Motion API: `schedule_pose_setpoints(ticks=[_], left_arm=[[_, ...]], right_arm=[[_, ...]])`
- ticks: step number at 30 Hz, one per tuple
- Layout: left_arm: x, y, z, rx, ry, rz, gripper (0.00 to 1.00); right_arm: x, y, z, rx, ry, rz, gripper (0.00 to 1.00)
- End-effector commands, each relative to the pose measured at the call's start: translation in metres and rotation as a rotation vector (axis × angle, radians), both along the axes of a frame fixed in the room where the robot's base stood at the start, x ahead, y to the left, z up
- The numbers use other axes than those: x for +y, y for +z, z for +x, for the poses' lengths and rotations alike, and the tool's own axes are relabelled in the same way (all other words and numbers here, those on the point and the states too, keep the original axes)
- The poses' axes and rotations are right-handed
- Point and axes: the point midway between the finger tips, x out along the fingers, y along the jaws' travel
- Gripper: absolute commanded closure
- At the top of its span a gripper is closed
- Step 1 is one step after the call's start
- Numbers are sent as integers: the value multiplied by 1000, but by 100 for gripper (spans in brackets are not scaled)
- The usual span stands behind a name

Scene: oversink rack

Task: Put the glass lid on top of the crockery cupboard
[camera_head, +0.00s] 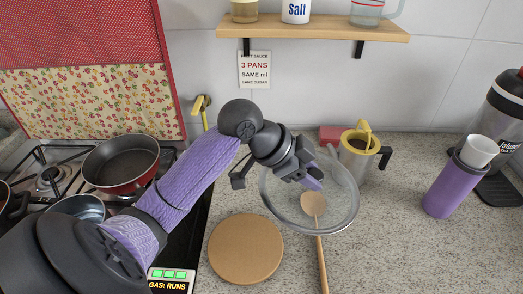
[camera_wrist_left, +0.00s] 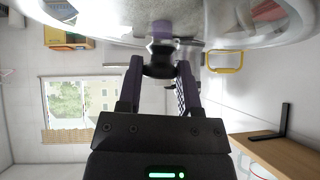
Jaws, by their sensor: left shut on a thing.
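The glass lid (camera_head: 343,207) is a clear round disc with a grey rim. It is held over the counter right of centre in the head view, and its glass also fills the top of the left wrist view (camera_wrist_left: 265,22). My left gripper (camera_head: 308,176) is shut on the lid's knob. The wrist view shows the dark knob between the gripper's fingers (camera_wrist_left: 158,68). I cannot make out the crockery cupboard for certain in either view. My right gripper is not in view.
A wooden spoon (camera_head: 321,262) shows partly through the lid. A round board (camera_head: 246,250) lies left of it. A steel pot (camera_head: 356,160) and purple tumbler (camera_head: 446,190) stand right. A pan (camera_head: 120,163) is on the stove. A wall shelf (camera_head: 312,29) hangs above.

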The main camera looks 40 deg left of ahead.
Motion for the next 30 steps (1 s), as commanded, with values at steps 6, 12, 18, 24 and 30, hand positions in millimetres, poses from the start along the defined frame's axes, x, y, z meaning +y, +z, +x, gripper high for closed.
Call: schedule_pose_setpoints(ticks=[6, 12, 18, 24, 30], left_arm=[[58, -23, 32, -13, 234, -47, 100], [139, -35, 57, -46, 512, -101, 100], [183, -32, 65, -73, 654, -132, 100], [187, -69, 65, -69, 665, -136, 100], [186, -110, 65, -70, 664, -135, 100]], right_arm=[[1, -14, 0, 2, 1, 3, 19], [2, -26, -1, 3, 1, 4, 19], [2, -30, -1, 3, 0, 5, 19], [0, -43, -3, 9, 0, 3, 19], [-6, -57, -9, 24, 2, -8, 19]])
